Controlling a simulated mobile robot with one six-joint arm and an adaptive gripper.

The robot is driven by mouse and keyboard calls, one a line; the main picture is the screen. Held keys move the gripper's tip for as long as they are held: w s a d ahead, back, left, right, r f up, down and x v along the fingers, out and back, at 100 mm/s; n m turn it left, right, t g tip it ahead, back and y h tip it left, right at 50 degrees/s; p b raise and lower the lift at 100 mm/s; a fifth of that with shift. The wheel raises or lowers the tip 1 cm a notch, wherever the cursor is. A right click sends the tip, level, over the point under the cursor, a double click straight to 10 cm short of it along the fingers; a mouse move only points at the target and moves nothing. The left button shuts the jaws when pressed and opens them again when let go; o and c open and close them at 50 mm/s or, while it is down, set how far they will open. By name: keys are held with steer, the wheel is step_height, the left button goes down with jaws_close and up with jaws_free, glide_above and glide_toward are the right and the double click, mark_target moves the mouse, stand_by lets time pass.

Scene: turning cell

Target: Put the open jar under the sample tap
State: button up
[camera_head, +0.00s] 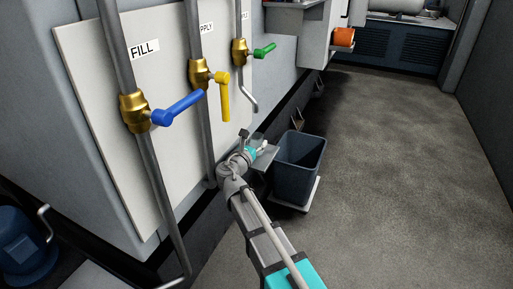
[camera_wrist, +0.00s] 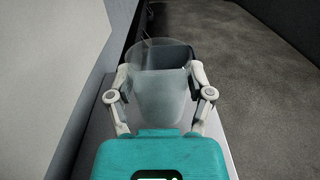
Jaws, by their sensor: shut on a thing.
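My gripper (camera_wrist: 158,88) is shut on a clear, open-topped jar (camera_wrist: 160,98), one finger on each side of it. The jar looks upright and empty. In the head view my gripper (camera_head: 257,149) is low by the wall panel, and the jar there is small and hard to make out. The likely sample tap is the brass valve with a green handle (camera_head: 264,51); its label is mostly cut off. Its pipe bends into a spout (camera_head: 254,106), which ends above my gripper in the picture. I cannot tell whether the jar is directly below it.
A grey ledge (camera_head: 267,158) is beside my gripper, and a dark bin (camera_head: 301,160) stands just right of it. Valves with a blue handle (camera_head: 178,110) and a yellow handle (camera_head: 225,102) are on the panel to the left. The floor (camera_head: 400,170) on the right is clear.

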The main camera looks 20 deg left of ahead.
steer(key=shift+a+f, duration=0.1)
steer(key=shift+f, duration=0.05)
steer(key=shift+f, duration=0.1)
steer(key=o, duration=1)
steer(key=shift+r, duration=0.25)
steer(key=s, duration=0.8)
steer(key=s+a, duration=0.1)
steer(key=s, duration=0.3)
steer(key=shift+a+f, duration=0.1)
stand_by(0.5)
